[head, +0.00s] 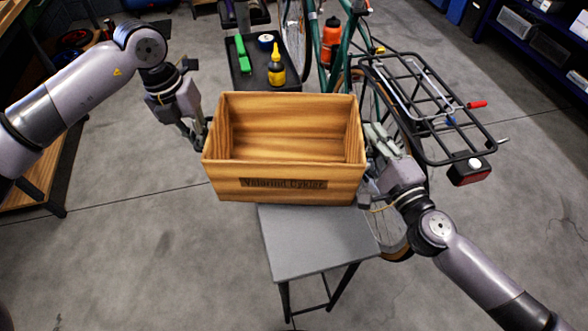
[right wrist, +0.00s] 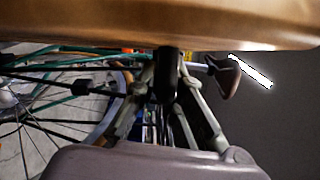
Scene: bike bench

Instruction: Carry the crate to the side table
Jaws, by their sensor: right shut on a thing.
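The wooden crate (head: 285,190) is upright and empty, its open top facing my head camera, with dark lettering on its front. It also shows as a brown band in the right wrist view (right wrist: 200,28). My right gripper (head: 375,150) is shut on the crate at its right side; the exact grip is partly hidden. My left gripper (head: 198,135) is at the crate's left wall, and its finger opening is unclear. The grey-topped side table (head: 315,245) shows below and in front of the crate. I cannot tell whether the crate touches it.
A green bicycle with a black rear rack (head: 425,105) stands behind and right of the crate, close to my right gripper. A dark tray (head: 243,78) behind holds a yellow-capped bottle (head: 276,70) and a green brush (head: 242,54). A wooden bench is at left. Front floor is clear.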

